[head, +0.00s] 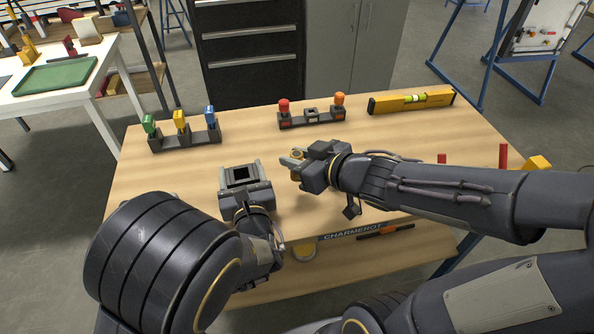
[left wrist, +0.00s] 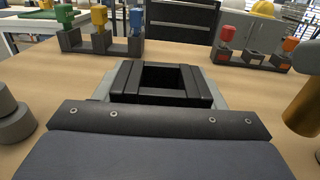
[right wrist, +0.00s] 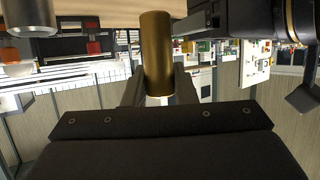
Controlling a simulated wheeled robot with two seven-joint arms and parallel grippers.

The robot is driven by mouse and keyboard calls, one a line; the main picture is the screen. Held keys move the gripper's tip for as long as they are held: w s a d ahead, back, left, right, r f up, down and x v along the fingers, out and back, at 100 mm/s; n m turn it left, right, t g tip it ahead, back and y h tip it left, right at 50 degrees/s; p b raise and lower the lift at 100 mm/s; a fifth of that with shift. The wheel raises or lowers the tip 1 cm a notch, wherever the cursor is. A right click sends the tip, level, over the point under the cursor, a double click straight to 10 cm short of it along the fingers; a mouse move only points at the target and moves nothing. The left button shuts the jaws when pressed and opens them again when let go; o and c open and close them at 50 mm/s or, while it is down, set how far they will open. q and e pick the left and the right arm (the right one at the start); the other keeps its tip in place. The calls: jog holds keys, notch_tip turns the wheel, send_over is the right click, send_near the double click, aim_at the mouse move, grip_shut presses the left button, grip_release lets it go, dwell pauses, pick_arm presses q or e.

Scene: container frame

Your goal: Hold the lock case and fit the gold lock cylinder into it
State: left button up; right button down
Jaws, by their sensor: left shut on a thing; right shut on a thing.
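The lock case (head: 233,185) is a black block with a square opening in its top. My left gripper (head: 241,177) is shut on it just above the table, and its grey fingers lie along both sides in the left wrist view (left wrist: 162,90). The gold lock cylinder (head: 296,155) is in my right gripper (head: 292,162), to the right of the case and apart from it. In the right wrist view the cylinder (right wrist: 156,50) stands out between the shut fingers. It also shows at the right edge of the left wrist view (left wrist: 304,102). The inside of the case opening is dark.
A rack (head: 184,139) with green, yellow and blue pieces stands at the back left. Another rack (head: 312,121) with red and orange pieces stands behind my right gripper. A yellow level (head: 411,101) lies at the back right. The table's left side is clear.

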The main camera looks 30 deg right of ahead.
notch_tip(320, 180, up, 4)
jog(key=shift+f, duration=0.2)
jog(key=shift+w+r, duration=0.1)
jog(key=shift+r, duration=0.1)
jog(key=w+a+r+n+g+y, duration=0.1)
jog(key=w+a+r+n+y, duration=0.2)
jog(key=a+y, duration=0.15)
jog(key=r+n+g+y, duration=0.1)
jog(key=n+g+y, duration=0.1)
jog(key=n+g, duration=0.2)
send_over(241, 167)
jog(key=s, duration=0.2)
jog(key=shift+w+a+t, duration=0.1)
jog(key=shift+a+t, duration=0.15)
jog(key=shift+t, duration=0.05)
jog(key=shift+f, duration=2.6)
jog(key=shift+f, duration=2.45)
jog(key=c, duration=1.1)
grip_release()
